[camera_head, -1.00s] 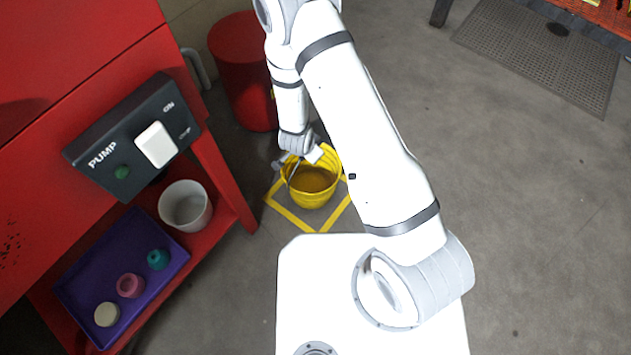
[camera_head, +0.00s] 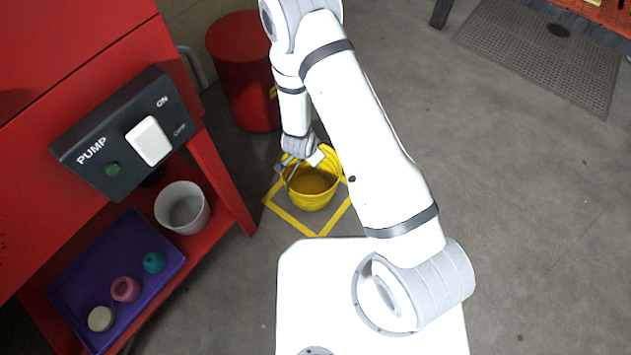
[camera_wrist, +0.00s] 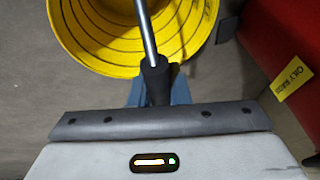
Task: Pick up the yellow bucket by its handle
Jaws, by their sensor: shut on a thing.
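The yellow bucket (camera_head: 313,200) stands inside a yellow taped square on the floor, in the middle of the head view. Some brownish content or inner floor shows in it. My gripper (camera_head: 288,165) is at the bucket's upper left rim, pointing down. In the wrist view the ribbed inside of the bucket (camera_wrist: 90,45) fills the top. The metal handle (camera_wrist: 146,30) runs down to a dark grip (camera_wrist: 157,82), and my gripper (camera_wrist: 158,98) is shut on it. Whether the bucket touches the floor cannot be told.
A red drum (camera_head: 243,85) stands behind and left of the bucket. A red bench with a pump switch box (camera_head: 125,135), a white bucket (camera_head: 182,207) and a purple tray (camera_head: 75,262) is at the left.

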